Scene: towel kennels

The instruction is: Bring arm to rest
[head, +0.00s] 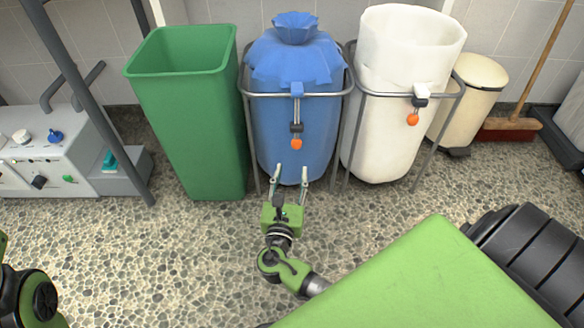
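My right gripper (291,172) is in the lower middle of the head view, with its two fingers spread and pointing at the lower front of a closed blue bag (297,75) in a metal stand. Nothing shows between the fingers. Whether the fingertips touch the bag, I cannot tell. Part of my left arm (30,297) shows at the lower left corner; its gripper is out of view.
An open green bin (205,130) stands left of the blue bag. An open white bag (385,130) in a stand and a cream pedal bin (470,105) are to the right. A broom (510,127) leans farther right. A grey machine (60,150) is at the left. Pebbled floor (140,250) is clear at lower left.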

